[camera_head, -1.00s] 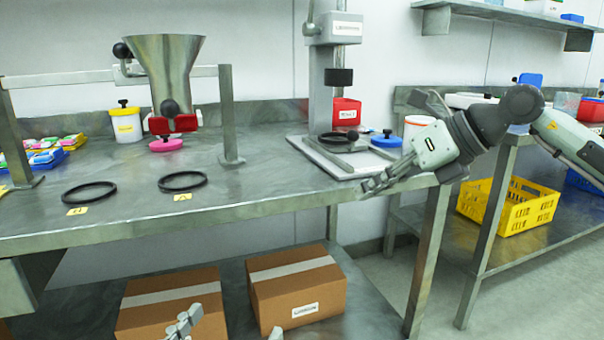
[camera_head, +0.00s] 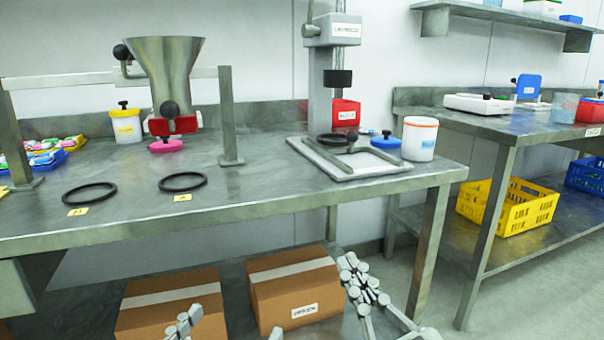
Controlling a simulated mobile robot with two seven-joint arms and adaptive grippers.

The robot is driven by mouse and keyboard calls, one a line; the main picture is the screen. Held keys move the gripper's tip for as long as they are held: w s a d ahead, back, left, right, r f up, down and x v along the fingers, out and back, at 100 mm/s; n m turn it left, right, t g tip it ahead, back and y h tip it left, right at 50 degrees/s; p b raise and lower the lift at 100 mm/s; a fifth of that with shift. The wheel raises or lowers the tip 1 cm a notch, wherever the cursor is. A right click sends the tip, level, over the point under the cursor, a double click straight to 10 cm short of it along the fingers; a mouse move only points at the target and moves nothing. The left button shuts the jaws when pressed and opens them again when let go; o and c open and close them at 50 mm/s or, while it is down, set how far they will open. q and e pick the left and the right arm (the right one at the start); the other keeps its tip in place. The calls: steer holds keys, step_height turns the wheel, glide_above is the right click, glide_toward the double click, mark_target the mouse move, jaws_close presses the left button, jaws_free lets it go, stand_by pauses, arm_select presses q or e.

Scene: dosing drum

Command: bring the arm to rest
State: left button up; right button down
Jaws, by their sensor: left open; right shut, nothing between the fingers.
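My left gripper (camera_head: 230,328) shows only as two finger ends at the bottom edge, set well apart with nothing between them. It is open in front of the cardboard boxes. My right gripper (camera_head: 358,278) is at the lower middle, its fingers together and empty, pointing up. In the picture it lies below the bench's front edge, beside the right cardboard box (camera_head: 292,286). The rest of my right arm is mostly outside the frame. Whether either gripper touches anything cannot be told.
The steel bench (camera_head: 130,230) carries a funnel (camera_head: 166,65) on a frame, two black rings, a press stand (camera_head: 320,90) and a white tub (camera_head: 420,138). A bench leg (camera_head: 428,250) stands right of my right gripper. Another box (camera_head: 172,300) sits on the lower shelf.

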arm_select(q)
steer(key=a+f+g+y+p, duration=0.3)
steer(key=a+f+g+p, duration=0.2)
steer(key=f, duration=0.9)
arm_select(e)
steer(key=s+d+f+m+g+h, duration=0.1)
steer(key=d+f+m+g+h, duration=0.2)
steer(key=f, duration=0.8)
steer(key=s+d+f+m+g+h, duration=0.1)
steer(key=d+f+m+g+h, duration=0.3)
steer(key=f, duration=0.6)
arm_select(q)
steer(key=s+a+f+n+g+y+p, duration=0.2)
steer(key=s+a+f+g+y+p, duration=0.2)
steer(key=s+a+f+g, duration=0.5)
steer(key=s+a+f+p, duration=0.1)
steer(key=s+a+f, duration=0.2)
steer(key=f, duration=0.3)
steer(key=shift+a+g, duration=0.3)
steer(key=shift+a, duration=0.05)
arm_select(e)
steer(key=s+d+f+g+h, duration=0.3)
steer(key=s+d+f+g, duration=0.7)
steer(key=f, duration=0.5)
steer(key=s+d, duration=0.2)
steer(key=d, duration=0.1)
steer(key=shift+s+n, duration=0.25)
steer(key=shift+n, duration=0.15)
